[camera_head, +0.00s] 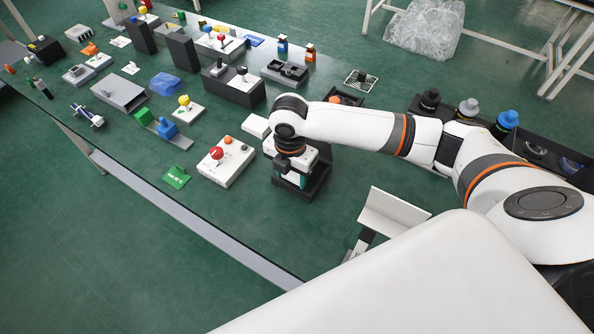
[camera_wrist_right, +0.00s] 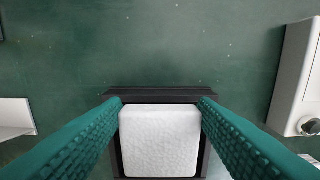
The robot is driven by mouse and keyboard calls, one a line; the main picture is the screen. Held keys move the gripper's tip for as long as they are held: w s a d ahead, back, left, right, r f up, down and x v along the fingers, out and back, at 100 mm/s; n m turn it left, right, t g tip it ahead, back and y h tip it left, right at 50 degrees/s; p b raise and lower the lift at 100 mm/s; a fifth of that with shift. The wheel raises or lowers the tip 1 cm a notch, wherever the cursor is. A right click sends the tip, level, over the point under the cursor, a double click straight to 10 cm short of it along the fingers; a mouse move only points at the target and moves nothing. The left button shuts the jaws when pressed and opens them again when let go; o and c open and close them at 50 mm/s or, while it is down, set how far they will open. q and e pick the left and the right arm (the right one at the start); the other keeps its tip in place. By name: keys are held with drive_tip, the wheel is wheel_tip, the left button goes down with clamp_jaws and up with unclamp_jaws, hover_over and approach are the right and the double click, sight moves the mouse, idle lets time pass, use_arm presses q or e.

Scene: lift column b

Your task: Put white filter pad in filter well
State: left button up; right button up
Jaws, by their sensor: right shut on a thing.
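The white filter pad (camera_wrist_right: 160,140) sits between the two teal fingers of my right gripper (camera_wrist_right: 161,103) in the right wrist view. The gripper is shut on it. A black square-edged holder, which looks like the filter well (camera_wrist_right: 160,93), shows behind and around the pad. I cannot tell whether the pad is above the well or inside it. In the head view, the black holder (camera_head: 316,187) stands on the green table under my right gripper (camera_head: 291,180). My left gripper is not in view.
A white angled stand (camera_head: 393,211) is to the right. A black rack with bottles (camera_head: 507,121) lies behind my arm.

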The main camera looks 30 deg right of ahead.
sight(297, 175)
drive_tip(key=shift+w+d+f, duration=0.1)
drive_tip(key=shift+w+d, duration=0.25)
drive_tip(key=shift+d, duration=0.25)
drive_tip(key=shift+w+d, duration=0.35)
drive_tip(key=shift+d, duration=0.2)
drive_tip(key=shift+f, duration=1.65)
drive_tip(key=o, duration=0.9)
drive_tip(key=shift+f, duration=0.15)
drive_tip(key=shift+o, duration=0.2)
wheel_tip(297, 175, up, 12)
drive_tip(key=shift+r, duration=0.15)
